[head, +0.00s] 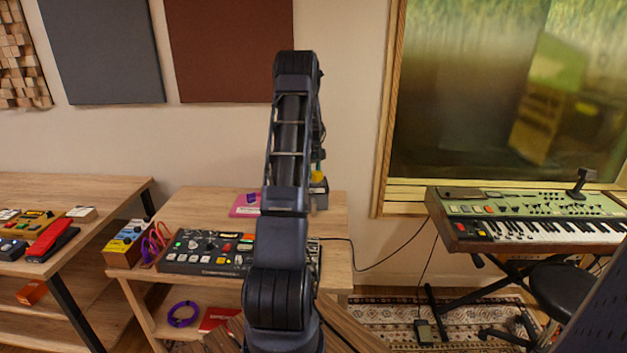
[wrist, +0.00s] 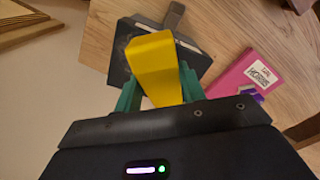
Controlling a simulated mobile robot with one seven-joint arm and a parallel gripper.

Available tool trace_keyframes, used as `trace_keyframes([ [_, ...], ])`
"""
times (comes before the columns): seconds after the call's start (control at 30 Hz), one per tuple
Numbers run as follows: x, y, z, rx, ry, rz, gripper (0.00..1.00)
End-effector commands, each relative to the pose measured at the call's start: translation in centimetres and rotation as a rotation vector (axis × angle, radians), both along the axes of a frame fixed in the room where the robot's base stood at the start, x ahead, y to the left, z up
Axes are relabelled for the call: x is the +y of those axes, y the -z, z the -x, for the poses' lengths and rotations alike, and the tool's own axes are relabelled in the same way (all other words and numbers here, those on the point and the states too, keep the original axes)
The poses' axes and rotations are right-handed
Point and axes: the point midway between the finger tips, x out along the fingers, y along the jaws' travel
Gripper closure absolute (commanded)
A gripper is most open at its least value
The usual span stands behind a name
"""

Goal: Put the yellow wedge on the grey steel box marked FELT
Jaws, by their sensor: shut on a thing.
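The yellow wedge (wrist: 155,65) is between the two green fingers of my gripper (wrist: 160,85), which is shut on it. In the wrist view the wedge overlaps a dark grey box (wrist: 200,58) with a tab on its far side. I cannot tell whether the wedge touches the box, and no FELT marking is readable. In the head view a bit of the yellow wedge (head: 317,176) shows just above the grey box (head: 320,199), at the right of the wooden table. My arm hides most of my gripper there.
A pink book (wrist: 258,75) with a white label and a purple item on it lies beside the box. A black mixer (head: 207,252) stands at the table's front. A keyboard (head: 530,222) is on a stand at right. Another table (head: 90,185) stands at left.

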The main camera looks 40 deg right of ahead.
Motion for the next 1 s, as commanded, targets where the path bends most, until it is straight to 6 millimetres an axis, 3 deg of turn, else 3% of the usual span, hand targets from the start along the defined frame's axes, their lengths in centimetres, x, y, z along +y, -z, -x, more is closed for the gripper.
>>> trace_keyframes([
  [0.23, 0.1, 3.3, 0.1, 0.002, 0.000, -0.002, 0.85],
  [0.63, 0.0, 3.7, 0.0, 0.001, 0.000, -0.001, 0.85],
  [0.67, 0.0, 3.7, 0.0, 0.001, 0.000, -0.001, 0.58],
  [0.77, 0.0, 3.7, 0.0, 0.000, 0.000, -0.001, 0.39],
  [1.0, 0.0, 3.7, 0.0, 0.001, 0.000, -0.001, 0.39],
])
